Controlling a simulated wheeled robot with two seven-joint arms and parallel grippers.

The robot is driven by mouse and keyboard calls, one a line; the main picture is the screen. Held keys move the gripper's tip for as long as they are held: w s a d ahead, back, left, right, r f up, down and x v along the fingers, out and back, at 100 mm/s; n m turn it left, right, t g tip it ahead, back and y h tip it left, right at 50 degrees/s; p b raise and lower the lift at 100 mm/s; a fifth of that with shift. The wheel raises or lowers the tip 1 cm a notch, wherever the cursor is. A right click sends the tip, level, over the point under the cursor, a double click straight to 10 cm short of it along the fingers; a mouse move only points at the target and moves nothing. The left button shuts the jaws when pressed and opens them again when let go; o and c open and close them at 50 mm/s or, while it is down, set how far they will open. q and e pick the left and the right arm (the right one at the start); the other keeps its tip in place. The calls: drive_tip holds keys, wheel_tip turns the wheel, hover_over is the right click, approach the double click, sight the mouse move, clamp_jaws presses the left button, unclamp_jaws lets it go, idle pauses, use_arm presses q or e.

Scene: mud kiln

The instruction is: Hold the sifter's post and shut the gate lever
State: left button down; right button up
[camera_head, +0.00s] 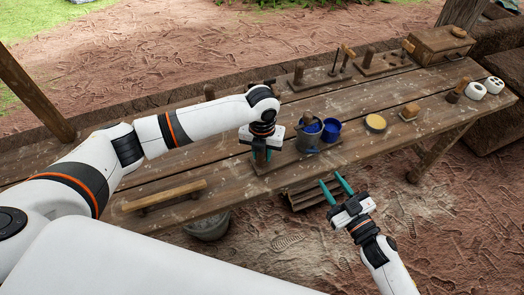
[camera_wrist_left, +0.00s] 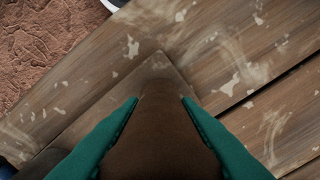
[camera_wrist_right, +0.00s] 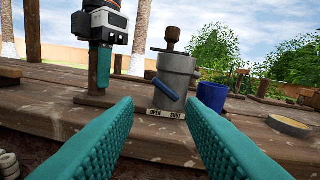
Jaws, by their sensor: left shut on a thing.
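The sifter is a grey metal cylinder (camera_head: 308,138) on a wooden base. In the right wrist view the sifter (camera_wrist_right: 178,75) has a wooden knob on top and a blue gate lever (camera_wrist_right: 170,94) slanting from upper left to lower right. A plate (camera_wrist_right: 168,115) below reads OPEN at left and SHUT at right. My left gripper (camera_head: 261,156) is shut on the brown wooden post (camera_wrist_left: 155,135), which stands left of the cylinder. My right gripper (camera_head: 334,181) is open and empty, in front of the table edge; its fingers point toward the sifter, apart from the lever.
A blue cup (camera_head: 331,130) stands right of the sifter. A round yellowish dish (camera_head: 375,123), a small brush (camera_head: 409,111) and white pieces (camera_head: 476,91) lie further right. Wooden stands and a box (camera_head: 440,44) are at the back. A wooden rail (camera_head: 165,196) lies at left.

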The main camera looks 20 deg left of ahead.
drive_tip(key=shift+c, duration=0.4)
drive_tip(key=shift+c, duration=1.4)
drive_tip(key=shift+r+n, duration=0.1)
drive_tip(key=shift+n, duration=0.5)
drive_tip(key=shift+c, duration=1.4)
drive_tip(key=shift+a+r+n+y, duration=0.1)
drive_tip(key=shift+r+n+y, duration=0.05)
drive_tip(key=shift+n, duration=0.4)
drive_tip(key=shift+a+r+n+y, duration=0.1)
drive_tip(key=shift+n+y, duration=0.05)
drive_tip(key=shift+n, duration=0.4)
clamp_jaws()
drive_tip(key=n+g, duration=0.1)
drive_tip(key=n, duration=0.7)
drive_tip(key=n+g, duration=0.1)
drive_tip(key=n, duration=0.8)
drive_tip(key=r+n+g+h, duration=0.1)
drive_tip(key=n+g, duration=0.1)
drive_tip(key=n, duration=0.7)
drive_tip(key=shift+w+d, duration=0.35)
drive_tip(key=shift+d, duration=0.05)
